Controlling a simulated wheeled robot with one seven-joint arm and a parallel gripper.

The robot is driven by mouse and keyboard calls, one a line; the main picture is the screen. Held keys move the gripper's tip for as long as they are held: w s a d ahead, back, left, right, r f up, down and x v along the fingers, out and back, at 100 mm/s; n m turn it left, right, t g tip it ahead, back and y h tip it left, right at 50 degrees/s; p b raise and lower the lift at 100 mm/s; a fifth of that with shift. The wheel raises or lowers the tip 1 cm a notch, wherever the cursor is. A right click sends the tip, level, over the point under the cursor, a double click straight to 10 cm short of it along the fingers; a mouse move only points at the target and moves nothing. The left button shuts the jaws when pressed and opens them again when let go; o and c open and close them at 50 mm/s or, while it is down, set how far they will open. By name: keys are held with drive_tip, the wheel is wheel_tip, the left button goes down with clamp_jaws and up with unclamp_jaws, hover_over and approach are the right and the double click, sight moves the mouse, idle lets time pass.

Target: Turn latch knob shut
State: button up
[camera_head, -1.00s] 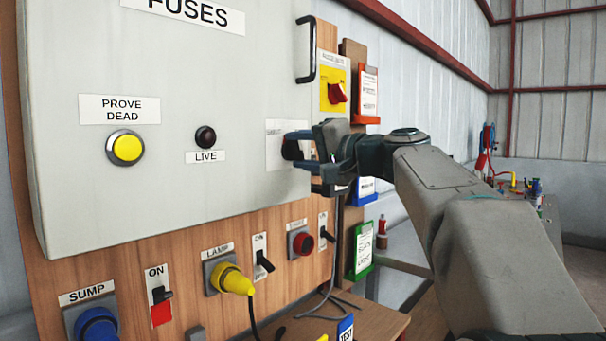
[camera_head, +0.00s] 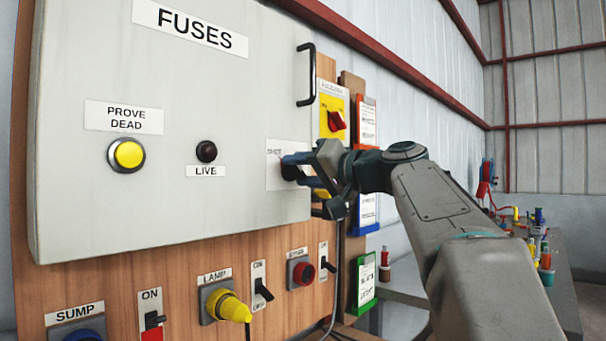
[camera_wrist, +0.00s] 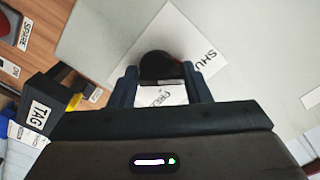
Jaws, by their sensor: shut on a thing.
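The latch knob (camera_wrist: 160,66) is a dark round knob on the grey fuse cabinet door (camera_head: 215,110). It sits on a white label (camera_wrist: 186,42) reading "SHU…" at one side; the other word on the label is partly covered. My gripper (camera_wrist: 160,75) is shut on the knob, one blue finger on each side. In the head view my gripper (camera_head: 292,168) reaches the door's right side from the right and hides most of the knob. The label is tilted in the wrist view.
A black door handle (camera_head: 307,75) is above my gripper. A red-and-yellow rotary switch (camera_head: 336,121) and tag holders are on the right. Below the door are a yellow lamp plug (camera_head: 229,307), toggle switches and a red-centred socket (camera_head: 302,273). A bench (camera_head: 545,235) stands at right.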

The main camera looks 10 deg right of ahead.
drive_tip(key=shift+r, duration=0.1)
drive_tip(key=o, duration=0.9)
drive_tip(key=shift+o, duration=0.2)
drive_tip(key=v, duration=1.4)
drive_tip(key=shift+a, duration=0.15)
